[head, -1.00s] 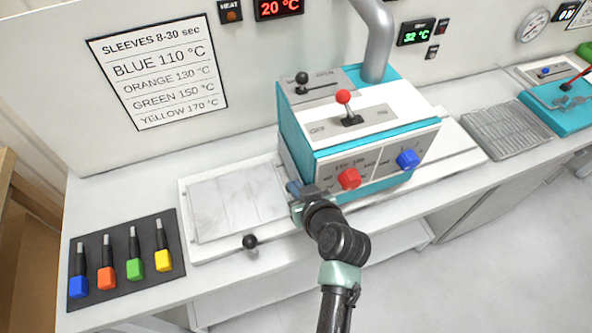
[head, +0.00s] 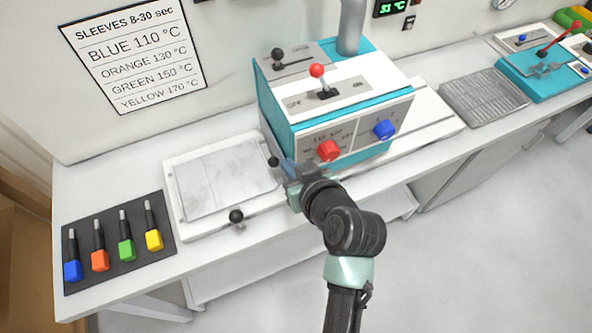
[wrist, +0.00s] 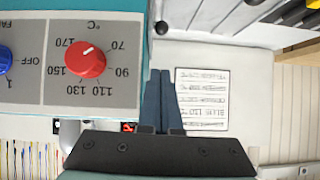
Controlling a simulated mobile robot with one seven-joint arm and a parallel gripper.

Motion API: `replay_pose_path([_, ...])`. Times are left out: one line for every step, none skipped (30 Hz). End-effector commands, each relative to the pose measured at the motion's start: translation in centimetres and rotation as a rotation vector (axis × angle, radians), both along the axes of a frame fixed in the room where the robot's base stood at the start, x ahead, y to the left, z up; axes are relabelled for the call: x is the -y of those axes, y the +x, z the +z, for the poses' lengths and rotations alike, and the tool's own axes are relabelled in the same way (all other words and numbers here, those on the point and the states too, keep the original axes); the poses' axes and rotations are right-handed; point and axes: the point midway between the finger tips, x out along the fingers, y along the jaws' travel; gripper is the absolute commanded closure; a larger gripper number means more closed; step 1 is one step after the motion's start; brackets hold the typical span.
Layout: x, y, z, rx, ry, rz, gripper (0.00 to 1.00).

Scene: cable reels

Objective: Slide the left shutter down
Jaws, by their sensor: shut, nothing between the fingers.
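The teal and white oven box (head: 335,105) stands on the bench. A black ball knob (head: 273,161) shows low at its left side, just left of my gripper (head: 285,167). I cannot tell surely that this knob belongs to the left shutter; the shutter panel is not clearly visible. The knob also shows in the wrist view (wrist: 161,27), beyond the fingertips and apart from them. My gripper (wrist: 160,73) is shut and empty, its blue fingers together beside the oven's front left corner. The red dial (wrist: 85,60) is on the front face beside it.
A pale plate (head: 225,188) lies left of the oven, with another black knob (head: 236,216) at its front edge. A dark mat (head: 90,270) holds several coloured tools. A wire rack (head: 485,98) is to the right. The floor in front is clear.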

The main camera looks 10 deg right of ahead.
Motion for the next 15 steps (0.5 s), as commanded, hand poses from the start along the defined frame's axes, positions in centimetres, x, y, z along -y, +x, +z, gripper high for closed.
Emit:
replay_pose_path([0.3,-0.6,0.2,0.001,-0.001,-0.003,1.0])
replay_pose_path([0.4,-0.9,0.5,0.0,-0.002,-0.002,1.0])
replay_pose_path([0.5,-1.2,0.7,0.0,-0.002,-0.002,1.0])
replay_pose_path([0.6,-1.4,0.9,0.001,-0.001,-0.003,1.0])
replay_pose_path([0.6,-1.6,1.0,0.001,-0.001,-0.002,1.0])
replay_pose_path([0.7,-1.8,1.2,0.0,-0.001,-0.001,1.0])
replay_pose_path([0.7,-1.9,1.3,0.0,-0.001,-0.001,1.0])
replay_pose_path([0.7,-2.0,1.4,0.001,0.0,-0.001,1.0])
replay_pose_path([0.8,-2.0,1.4,0.001,0.0,-0.001,1.0])
replay_pose_path([0.8,-2.1,1.5,0.0,0.0,0.0,1.0])
replay_pose_path([0.8,-2.1,1.5,0.0,0.0,0.0,1.0])
replay_pose_path([0.8,-2.1,1.5,0.0,0.0,0.0,1.0])
replay_pose_path([0.8,-2.1,1.5,0.0,0.0,0.0,1.0])
replay_pose_path([0.8,-2.1,1.5,0.0,0.0,0.0,1.0])
replay_pose_path([0.8,-2.1,1.5,0.0,0.0,0.0,1.0])
